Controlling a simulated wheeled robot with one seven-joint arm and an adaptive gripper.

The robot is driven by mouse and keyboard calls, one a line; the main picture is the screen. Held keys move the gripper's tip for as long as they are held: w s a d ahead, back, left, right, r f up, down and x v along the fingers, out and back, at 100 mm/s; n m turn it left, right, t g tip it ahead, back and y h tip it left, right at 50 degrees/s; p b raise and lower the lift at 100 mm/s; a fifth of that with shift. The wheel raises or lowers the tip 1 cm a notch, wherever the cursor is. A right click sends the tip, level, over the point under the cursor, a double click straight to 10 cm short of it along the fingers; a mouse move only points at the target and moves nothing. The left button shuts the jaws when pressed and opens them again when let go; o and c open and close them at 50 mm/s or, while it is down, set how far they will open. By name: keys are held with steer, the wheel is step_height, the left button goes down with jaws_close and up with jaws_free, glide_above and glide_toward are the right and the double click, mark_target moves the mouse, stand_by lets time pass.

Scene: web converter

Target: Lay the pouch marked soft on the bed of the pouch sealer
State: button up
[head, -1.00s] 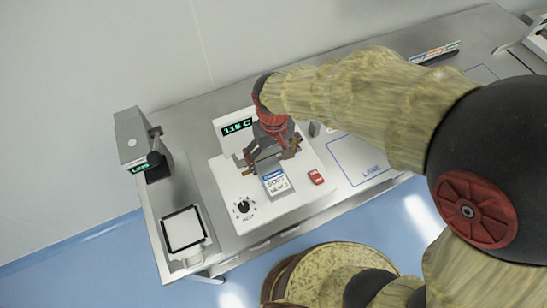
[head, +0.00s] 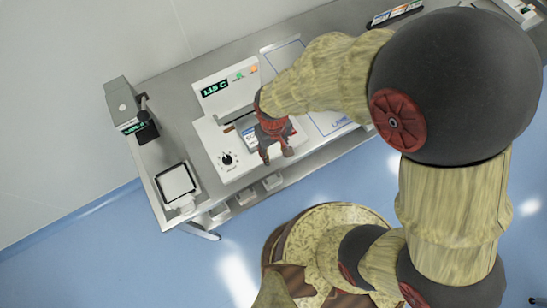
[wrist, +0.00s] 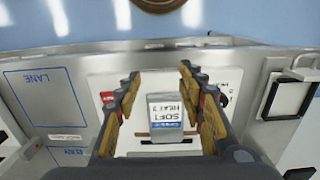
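The pouch marked soft (wrist: 165,112) is a small white and grey packet with a blue band, printed "SOFT HEAT 3". It lies on the top of the white pouch sealer (wrist: 140,82), beside a narrow dark strip. In the head view, the pouch (head: 248,137) is partly hidden by my gripper. The sealer (head: 212,140) has a raised back panel reading 115 C. My gripper (wrist: 160,80) is open, its fingers on either side of the pouch with gaps showing. In the head view, my gripper (head: 276,156) is over the sealer's front part.
A black knob (head: 226,159) is on the sealer's front left, and a red part (wrist: 107,97) is on its other side. A square white-topped device (head: 176,183) stands left. A blue-outlined lane area (head: 325,120) lies right. A grey post device (head: 122,103) stands behind left.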

steer(key=shift+w+a+f, duration=0.2)
steer(key=shift+w, duration=0.05)
steer(key=shift+c, duration=0.7)
steer(key=shift+w+a+f, duration=0.1)
steer(key=shift+w+f, duration=0.1)
steer(key=shift+c, duration=0.5)
step_height(320, 180, down, 10)
steer(key=shift+s+b, duration=0.1)
steer(key=shift+b, duration=0.2)
jaws_close()
steer(key=shift+w+a+r, duration=0.1)
steer(key=shift+w+a, duration=0.25)
steer(key=shift+w, duration=0.25)
steer(key=shift+w+a+r, duration=0.1)
steer(key=shift+w+a, duration=0.25)
steer(key=shift+w, duration=0.25)
steer(key=shift+w+a, duration=0.35)
steer(key=shift+w, duration=0.25)
